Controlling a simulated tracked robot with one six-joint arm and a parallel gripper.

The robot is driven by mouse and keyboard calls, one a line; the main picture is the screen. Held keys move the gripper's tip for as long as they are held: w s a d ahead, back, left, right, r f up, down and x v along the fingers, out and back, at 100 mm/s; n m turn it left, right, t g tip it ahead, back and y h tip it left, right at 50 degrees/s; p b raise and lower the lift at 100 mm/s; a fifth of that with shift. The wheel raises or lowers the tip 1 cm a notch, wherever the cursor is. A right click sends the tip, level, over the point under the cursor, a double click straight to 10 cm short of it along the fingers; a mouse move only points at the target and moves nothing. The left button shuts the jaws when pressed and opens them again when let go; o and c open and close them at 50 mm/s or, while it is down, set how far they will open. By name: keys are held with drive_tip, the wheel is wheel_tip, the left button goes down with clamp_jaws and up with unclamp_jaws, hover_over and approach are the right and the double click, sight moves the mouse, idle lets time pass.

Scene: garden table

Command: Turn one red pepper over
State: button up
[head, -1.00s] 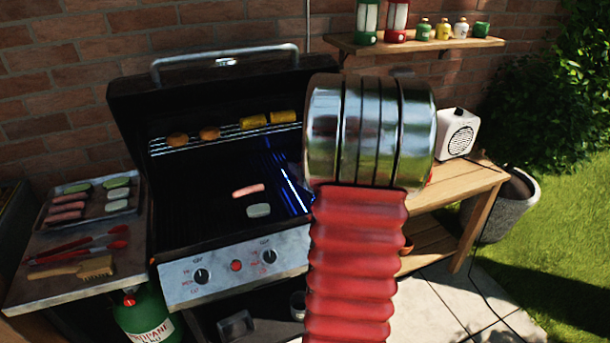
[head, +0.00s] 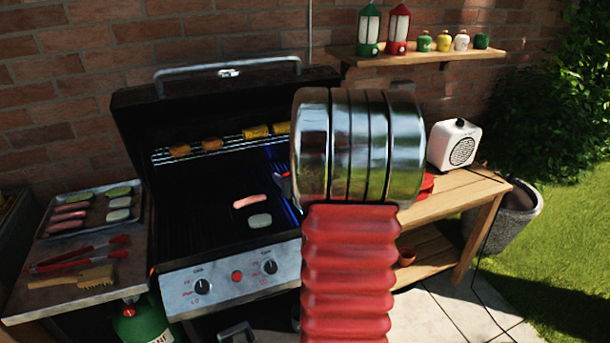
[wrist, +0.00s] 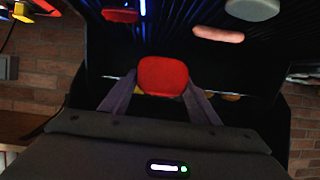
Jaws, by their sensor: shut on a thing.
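In the wrist view, my gripper (wrist: 162,92) is shut on a red pepper (wrist: 163,74), held between its two fingers above the grill. A second red pepper (wrist: 120,14) lies on the grate near the blue flame. In the head view, my arm covers most of the gripper and the right part of the grill (head: 205,215); a small dark and reddish bit (head: 283,186), perhaps the gripper's end, shows at the arm's left edge. Which side of the held pepper faces down cannot be told.
A sausage (head: 250,202) and a pale green slice (head: 260,221) lie on the grate. Buns (head: 180,150) and corn (head: 256,132) sit on the upper rack. A tray (head: 140,200), tongs (head: 80,255) and a brush (head: 72,278) are at left. A radio (head: 454,146) stands at right.

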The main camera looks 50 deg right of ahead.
drive_tip(key=w+a+n+y, duration=0.2)
drive_tip(key=w+a, duration=0.6)
drive_tip(key=a, duration=0.3)
drive_tip(key=w+a+f+n+y, duration=0.1)
drive_tip(key=w+a, duration=0.1)
drive_tip(key=a, duration=0.9)
drive_tip(key=w+a+f+n+t+y, duration=0.1)
drive_tip(key=w+a+y, duration=0.1)
drive_tip(key=a, duration=1)
drive_tip(key=w+a+f+n+y, duration=0.1)
drive_tip(key=a+f, duration=0.1)
drive_tip(key=a, duration=1)
drive_tip(key=shift+w+n+t, duration=0.3)
drive_tip(key=shift+w, duration=0.1)
drive_tip(key=shift+a, duration=0.1)
drive_tip(key=shift+s, duration=0.1)
